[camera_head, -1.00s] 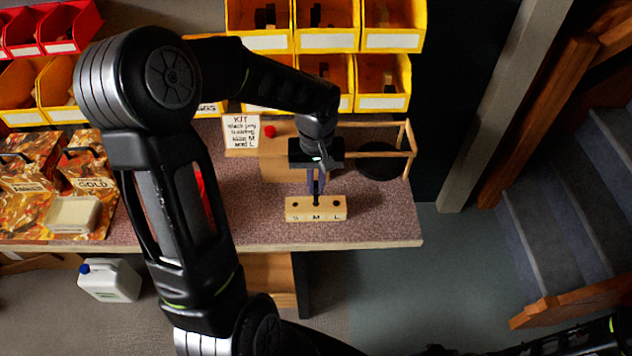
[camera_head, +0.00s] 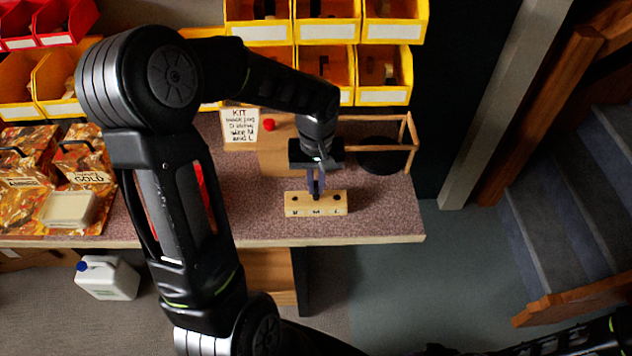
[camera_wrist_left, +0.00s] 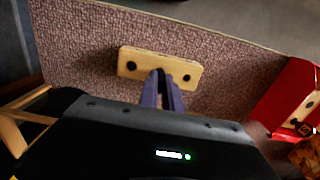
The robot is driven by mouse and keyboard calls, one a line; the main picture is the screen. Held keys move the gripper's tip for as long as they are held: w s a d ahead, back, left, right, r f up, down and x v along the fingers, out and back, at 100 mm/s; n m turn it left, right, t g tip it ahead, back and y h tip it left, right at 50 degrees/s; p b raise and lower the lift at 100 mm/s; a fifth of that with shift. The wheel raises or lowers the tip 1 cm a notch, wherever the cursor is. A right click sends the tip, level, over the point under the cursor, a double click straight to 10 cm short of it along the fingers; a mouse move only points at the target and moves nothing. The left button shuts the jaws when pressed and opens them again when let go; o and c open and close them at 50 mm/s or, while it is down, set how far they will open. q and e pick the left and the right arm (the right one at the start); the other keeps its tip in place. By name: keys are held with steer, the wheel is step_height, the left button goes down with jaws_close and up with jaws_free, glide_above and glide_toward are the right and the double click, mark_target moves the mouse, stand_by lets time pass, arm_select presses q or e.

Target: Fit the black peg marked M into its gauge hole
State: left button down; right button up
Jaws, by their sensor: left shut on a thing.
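The gauge block (camera_head: 296,209) is a pale wooden bar lying on the bench, with a row of holes and dark letters on its front. My left gripper (camera_head: 316,190) is over the middle of the block, fingers pointing down, shut on the black peg (camera_head: 316,196). Only a short dark piece of the peg shows at the middle hole; how deep it sits I cannot tell. In the left wrist view the block (camera_wrist_left: 148,70) shows its two outer holes; the fingers (camera_wrist_left: 160,75) cover the middle one and hide the peg. The peg's mark is not readable.
A KIT sign (camera_head: 240,128), a red knob (camera_head: 268,124) and a wooden-framed stand (camera_head: 412,145) are behind the block. Yellow bins (camera_head: 383,80) line the back. The speckled bench top (camera_head: 385,215) is clear right of the block.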

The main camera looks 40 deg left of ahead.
mark_target(316, 183)
arm_select(q)
steer(key=shift+f+b, duration=0.65)
steer(key=shift+f, duration=0.15)
steer(key=c, duration=1.5)
jaws_free()
steer(key=shift+o, duration=0.2)
step_height(316, 183, up, 8)
steer(key=shift+f, duration=0.1)
